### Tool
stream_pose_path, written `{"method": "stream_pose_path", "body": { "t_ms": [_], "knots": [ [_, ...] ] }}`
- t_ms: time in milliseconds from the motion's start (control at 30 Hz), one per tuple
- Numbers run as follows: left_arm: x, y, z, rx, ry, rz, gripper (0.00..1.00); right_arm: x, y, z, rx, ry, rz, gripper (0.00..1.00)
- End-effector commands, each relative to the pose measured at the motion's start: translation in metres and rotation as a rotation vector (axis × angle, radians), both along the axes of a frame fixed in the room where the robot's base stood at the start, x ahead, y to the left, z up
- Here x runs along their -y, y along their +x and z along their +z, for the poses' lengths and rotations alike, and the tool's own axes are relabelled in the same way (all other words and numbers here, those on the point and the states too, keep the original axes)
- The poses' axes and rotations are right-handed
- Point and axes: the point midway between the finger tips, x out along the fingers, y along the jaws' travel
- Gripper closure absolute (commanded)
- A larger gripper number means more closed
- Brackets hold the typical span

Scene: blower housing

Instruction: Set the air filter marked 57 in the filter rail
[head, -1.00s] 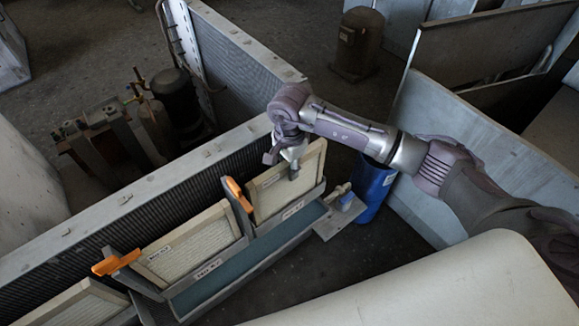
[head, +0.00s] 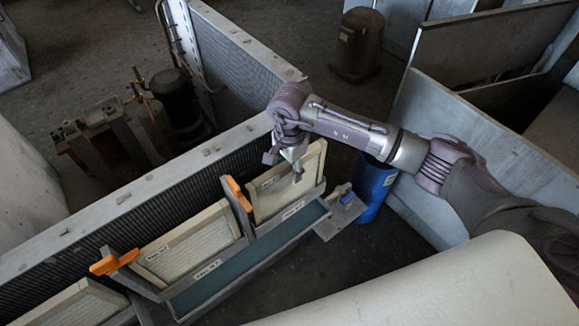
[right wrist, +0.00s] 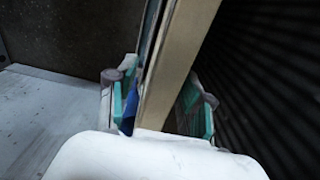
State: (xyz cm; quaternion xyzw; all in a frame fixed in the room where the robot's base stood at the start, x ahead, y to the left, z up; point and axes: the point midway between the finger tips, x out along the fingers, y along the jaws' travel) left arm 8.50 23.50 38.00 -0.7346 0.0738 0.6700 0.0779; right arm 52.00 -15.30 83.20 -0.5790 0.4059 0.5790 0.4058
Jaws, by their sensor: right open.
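A pleated filter with a pale wooden frame (head: 262,206) stands upright in the right-hand bay of the rail (head: 262,232). Its small label is too blurred to read, so I cannot tell whether it is the one marked 57. My right gripper (head: 297,170) is at the upper right part of this filter, with one finger in front of its face. In the right wrist view the filter's frame edge (right wrist: 176,75) lies between the open, teal-padded fingers of my right gripper (right wrist: 157,105). Clear gaps to the pads are hard to judge. My left gripper is not in view.
A second filter (head: 185,245) stands in the middle bay, a third (head: 80,305) at lower left. Orange latches (head: 236,194) (head: 115,263) stick up between bays. A ribbed housing wall (head: 150,200) runs behind. A blue bin (head: 375,183) stands right of the rail.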

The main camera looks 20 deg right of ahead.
Motion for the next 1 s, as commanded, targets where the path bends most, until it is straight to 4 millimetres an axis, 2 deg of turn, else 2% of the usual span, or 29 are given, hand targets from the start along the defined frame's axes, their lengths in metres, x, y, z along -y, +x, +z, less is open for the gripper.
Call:
{"method": "stream_pose_path", "body": {
  "t_ms": [167,267,700,833,1000],
  "knots": [
    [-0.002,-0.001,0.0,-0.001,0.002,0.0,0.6,0.0,0.0,0.002,0.0,0.0,0.0,0.49],
    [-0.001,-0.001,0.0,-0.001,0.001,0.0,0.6,0.0,0.001,0.01,0.003,-0.001,0.001,0.49],
    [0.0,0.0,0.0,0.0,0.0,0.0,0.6,0.0,0.001,0.097,0.004,-0.001,0.0,0.49],
    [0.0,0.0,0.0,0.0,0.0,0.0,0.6,0.0,0.001,0.112,0.001,-0.001,0.0,0.49],
    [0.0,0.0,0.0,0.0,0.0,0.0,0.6,0.0,0.0,0.12,0.0,0.0,-0.001,0.49]
  ]
}}
